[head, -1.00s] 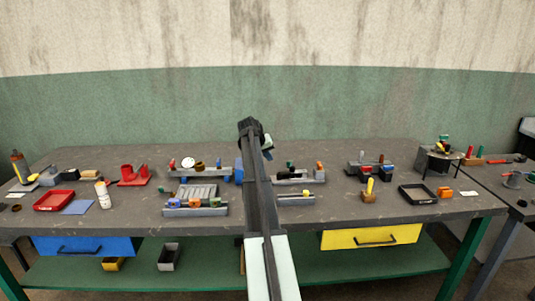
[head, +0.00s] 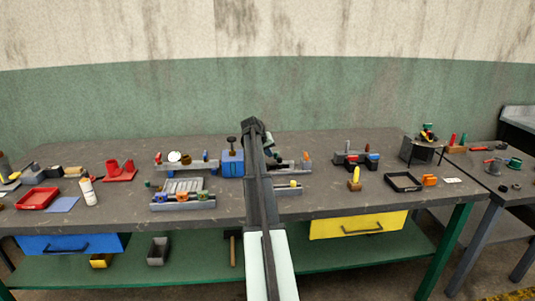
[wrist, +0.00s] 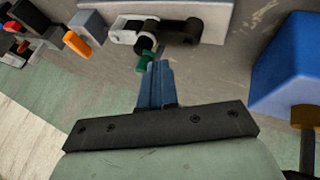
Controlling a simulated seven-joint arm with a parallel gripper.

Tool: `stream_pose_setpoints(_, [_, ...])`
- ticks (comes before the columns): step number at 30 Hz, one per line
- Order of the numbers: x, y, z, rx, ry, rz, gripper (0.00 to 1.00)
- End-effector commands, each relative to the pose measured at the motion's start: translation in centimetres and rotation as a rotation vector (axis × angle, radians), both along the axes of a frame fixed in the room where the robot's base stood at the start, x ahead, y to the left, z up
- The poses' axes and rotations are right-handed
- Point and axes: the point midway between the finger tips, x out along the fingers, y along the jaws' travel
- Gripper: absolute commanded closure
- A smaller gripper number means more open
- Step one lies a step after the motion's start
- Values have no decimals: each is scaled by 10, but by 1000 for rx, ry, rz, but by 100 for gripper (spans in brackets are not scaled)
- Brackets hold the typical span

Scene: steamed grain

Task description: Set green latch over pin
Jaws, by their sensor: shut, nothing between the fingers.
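In the wrist view, my gripper (wrist: 158,68) is shut and empty, its blue-grey fingers together. In the head view, my arm hides most of this area; only the right part of the fixture (head: 294,168) shows.
A blue block with a dark knob (head: 232,162) stands left of my arm, large at the right of the wrist view (wrist: 295,70). An orange upright piece (wrist: 77,44) stands to the left there. A grey fixture with several coloured pieces (head: 183,201) is at front left.

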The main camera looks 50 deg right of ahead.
Motion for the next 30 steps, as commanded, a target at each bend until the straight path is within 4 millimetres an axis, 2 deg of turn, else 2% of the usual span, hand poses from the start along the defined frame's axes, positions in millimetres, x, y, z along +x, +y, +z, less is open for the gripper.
stream_pose_setpoints(6, [-3,0,0,1,-2,20,100])
stream_pose_setpoints(18, [-24,-6,0,0,-1,231,100])
stream_pose_setpoints(30, [-30,-10,0,0,0,233,100])
